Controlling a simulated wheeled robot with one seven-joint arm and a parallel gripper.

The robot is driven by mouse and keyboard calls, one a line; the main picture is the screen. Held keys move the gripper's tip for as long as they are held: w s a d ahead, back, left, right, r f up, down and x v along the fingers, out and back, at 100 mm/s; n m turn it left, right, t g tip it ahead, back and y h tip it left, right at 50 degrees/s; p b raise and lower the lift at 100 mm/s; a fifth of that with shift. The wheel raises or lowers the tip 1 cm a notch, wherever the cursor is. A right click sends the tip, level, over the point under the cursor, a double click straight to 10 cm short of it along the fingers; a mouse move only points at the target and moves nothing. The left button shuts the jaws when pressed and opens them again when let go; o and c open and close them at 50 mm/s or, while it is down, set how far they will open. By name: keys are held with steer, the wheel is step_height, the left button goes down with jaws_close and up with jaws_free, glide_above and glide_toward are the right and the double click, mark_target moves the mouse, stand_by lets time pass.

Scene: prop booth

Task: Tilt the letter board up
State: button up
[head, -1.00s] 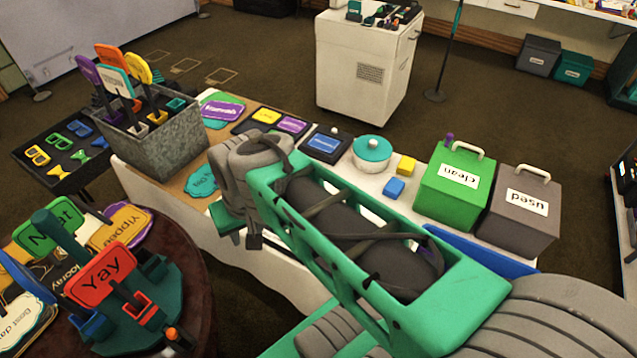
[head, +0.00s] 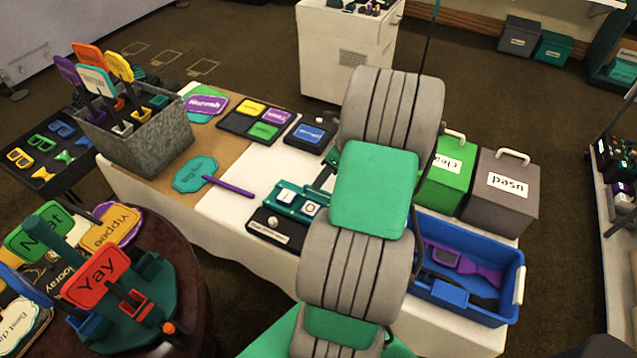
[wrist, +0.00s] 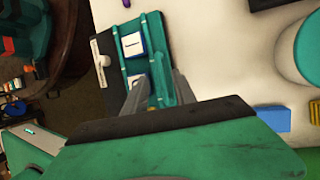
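The letter board (head: 286,207) is a teal railed panel with white letter tiles, beside a black base strip with a white knob, near the table's front edge. It looks low and nearly flat in the head view. The wrist view shows the board (wrist: 158,50) from above, with its tiles and black strip. My gripper (wrist: 158,92) is over the board's near end, its two grey fingers spread apart with part of the board showing between them. I cannot tell whether they touch it.
A blue bin (head: 455,292) with purple props stands right of my arm. Green (head: 440,190) and grey (head: 505,215) boxes stand behind it. A teal round container (wrist: 305,50) and blue block (wrist: 270,120) lie right of the board. A purple-handled sign (head: 195,174) lies left.

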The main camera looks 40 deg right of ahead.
steer(key=shift+x, duration=1.45)
steer(key=shift+c, duration=0.4)
jaws_close()
